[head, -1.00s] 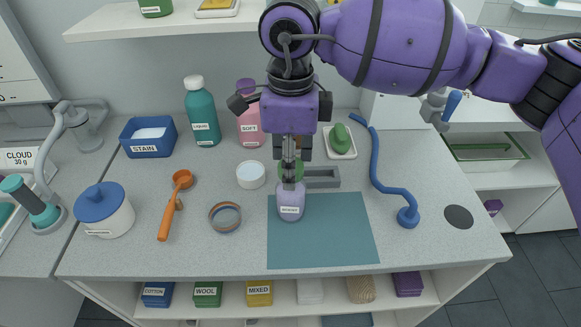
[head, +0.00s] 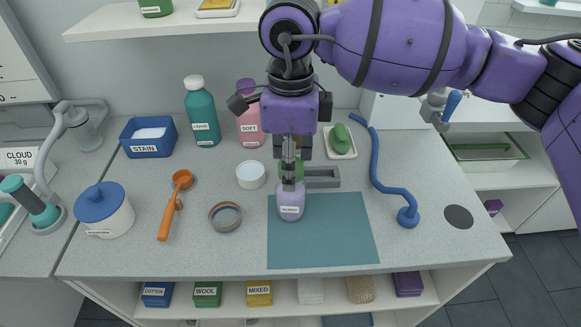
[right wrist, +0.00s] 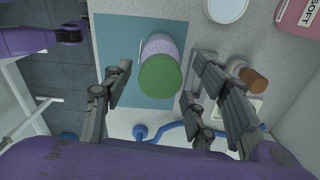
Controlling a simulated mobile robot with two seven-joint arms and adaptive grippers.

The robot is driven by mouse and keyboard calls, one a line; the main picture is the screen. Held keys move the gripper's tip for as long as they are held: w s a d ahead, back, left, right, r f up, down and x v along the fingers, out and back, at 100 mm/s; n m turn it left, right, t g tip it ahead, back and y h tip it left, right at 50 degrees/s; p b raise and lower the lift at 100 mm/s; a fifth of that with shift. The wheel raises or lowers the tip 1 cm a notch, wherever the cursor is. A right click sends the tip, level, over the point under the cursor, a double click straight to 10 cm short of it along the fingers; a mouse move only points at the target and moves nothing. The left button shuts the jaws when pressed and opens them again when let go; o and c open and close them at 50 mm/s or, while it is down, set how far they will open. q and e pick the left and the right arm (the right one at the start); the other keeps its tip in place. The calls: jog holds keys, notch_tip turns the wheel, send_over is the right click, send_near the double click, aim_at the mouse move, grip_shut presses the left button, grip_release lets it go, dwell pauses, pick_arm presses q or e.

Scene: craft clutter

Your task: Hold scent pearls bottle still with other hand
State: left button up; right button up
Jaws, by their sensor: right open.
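The lavender scent pearls bottle (head: 291,205) with a green lid stands upright near the back left corner of the teal mat (head: 322,240). Its label is too small to read. In the right wrist view, the bottle's green lid (right wrist: 160,76) faces the camera. My right gripper (head: 289,172) points down over the bottle and partly hides the lid. In the right wrist view my right gripper (right wrist: 162,66) is open, with one finger on either side of the bottle and visible gaps. My left gripper is outside the head view; a purple arm part with a dark end shows in the right wrist view.
A grey slotted block (head: 322,178) is just behind the bottle. The mat's front and right are clear.

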notch_tip(320, 180, up, 12)
dwell(0.6)
dwell(0.4)
